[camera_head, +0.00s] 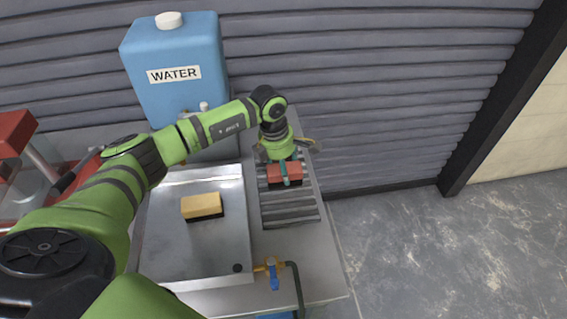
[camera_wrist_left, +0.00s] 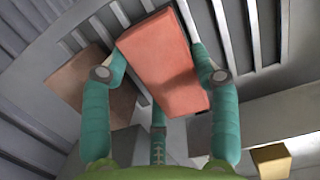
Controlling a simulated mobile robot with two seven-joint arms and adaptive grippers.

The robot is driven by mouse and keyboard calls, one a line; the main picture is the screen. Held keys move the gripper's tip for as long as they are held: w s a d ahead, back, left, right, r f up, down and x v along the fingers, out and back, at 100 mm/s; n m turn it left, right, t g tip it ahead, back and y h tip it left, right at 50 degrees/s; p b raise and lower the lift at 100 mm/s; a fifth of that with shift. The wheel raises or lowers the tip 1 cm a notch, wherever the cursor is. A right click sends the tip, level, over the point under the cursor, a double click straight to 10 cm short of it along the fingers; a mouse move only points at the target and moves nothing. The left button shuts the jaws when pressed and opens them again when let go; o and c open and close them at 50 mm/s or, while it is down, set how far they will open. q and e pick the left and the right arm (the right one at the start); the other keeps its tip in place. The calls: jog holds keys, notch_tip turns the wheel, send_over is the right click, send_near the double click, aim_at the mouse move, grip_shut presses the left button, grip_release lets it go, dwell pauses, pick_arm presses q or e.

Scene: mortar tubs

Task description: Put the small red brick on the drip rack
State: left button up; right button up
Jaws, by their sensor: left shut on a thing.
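The small red brick (camera_head: 291,178) is at the far end of the drip rack (camera_head: 290,212), a slatted metal rack at the right of the steel counter. My left gripper (camera_head: 285,171) is over the rack and shut on the brick, its teal fingers around it. I cannot tell whether the brick touches the slats. My right gripper is out of view.
A shallow steel tray (camera_head: 235,265) left of the rack holds a yellow block with a dark underside (camera_head: 203,205). A blue water tank (camera_head: 175,95) stands behind. A tap (camera_head: 272,270) with a hose is at the front. The rack's near slats are clear.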

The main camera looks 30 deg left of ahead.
aim_at(278, 166)
pick_arm(q)
jog(key=o, duration=1.5)
jog(key=shift+f, duration=0.1)
jog(key=shift+r, duration=0.3)
jog(key=shift+s+a+r+b, duration=0.25)
jog(key=shift+r+b, duration=0.4)
jog(key=shift+r, duration=1.3)
jog(key=shift+s+a+r+b, duration=0.2)
jog(key=shift+r+b, duration=0.5)
jog(key=shift+r, duration=1.2)
jog(key=shift+s+a+r+b, duration=0.25)
jog(key=shift+r+b, duration=0.4)
jog(key=shift+r, duration=1.3)
jog(key=shift+w, duration=0.1)
